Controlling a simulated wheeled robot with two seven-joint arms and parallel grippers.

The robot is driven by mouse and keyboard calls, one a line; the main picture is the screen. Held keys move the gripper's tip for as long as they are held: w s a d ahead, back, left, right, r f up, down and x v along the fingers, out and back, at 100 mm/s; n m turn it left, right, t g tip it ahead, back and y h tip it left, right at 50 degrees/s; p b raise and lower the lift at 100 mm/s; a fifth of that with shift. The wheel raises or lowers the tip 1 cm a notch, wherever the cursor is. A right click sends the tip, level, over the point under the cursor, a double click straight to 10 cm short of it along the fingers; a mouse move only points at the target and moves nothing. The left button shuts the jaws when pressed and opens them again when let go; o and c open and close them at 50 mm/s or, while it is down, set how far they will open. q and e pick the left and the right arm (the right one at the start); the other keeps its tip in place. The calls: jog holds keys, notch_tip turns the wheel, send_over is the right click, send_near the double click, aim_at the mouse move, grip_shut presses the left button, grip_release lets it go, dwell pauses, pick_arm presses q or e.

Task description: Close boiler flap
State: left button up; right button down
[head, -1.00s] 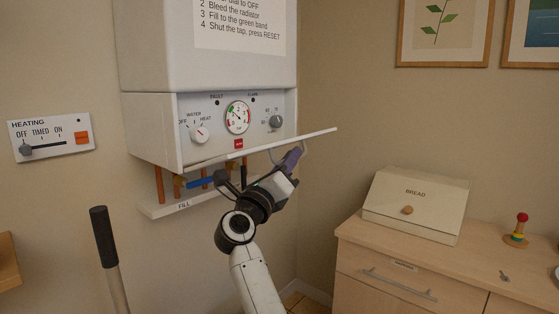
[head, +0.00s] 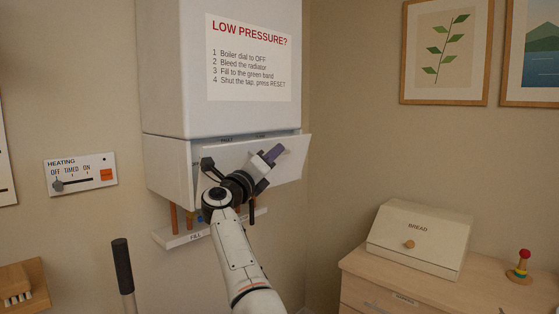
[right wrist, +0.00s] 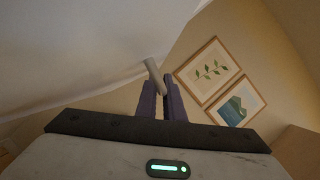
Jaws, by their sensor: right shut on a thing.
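The boiler flap (head: 287,166) is a white panel on the lower front of the white boiler (head: 165,70). It is swung up and nearly upright, its top edge still tilted out from the boiler, with a narrow strip of the control panel showing above it. My right gripper (head: 274,153) is in front of the flap, its purple fingers shut on the flap's handle. In the right wrist view the grey handle (right wrist: 153,72) sits at the tips of the purple fingers, with the pale flap surface behind. My arm hides part of the flap. My left gripper is not in view.
Copper pipes (head: 174,218) and the FILL shelf (head: 180,240) are below the boiler. A heating switch panel (head: 82,175) is on the wall at left. A dresser (head: 365,262) with a bread box (head: 420,240) stands at right. A dark-handled pole (head: 122,265) rises at lower left.

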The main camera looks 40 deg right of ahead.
jog(key=shift+w+a+r+n+t+y+p, duration=0.1)
jog(key=shift+w+r+n+t+y+p, duration=0.05)
jog(key=shift+w+r+n+p, duration=0.3)
jog(key=shift+w+a+r+n+t+y+p, duration=0.1)
jog(key=shift+w+r+n+t+y+p, duration=0.15)
jog(key=shift+w+n, duration=0.25)
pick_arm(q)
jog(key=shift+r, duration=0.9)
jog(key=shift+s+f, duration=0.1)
pick_arm(e)
jog(key=shift+f, duration=0.1)
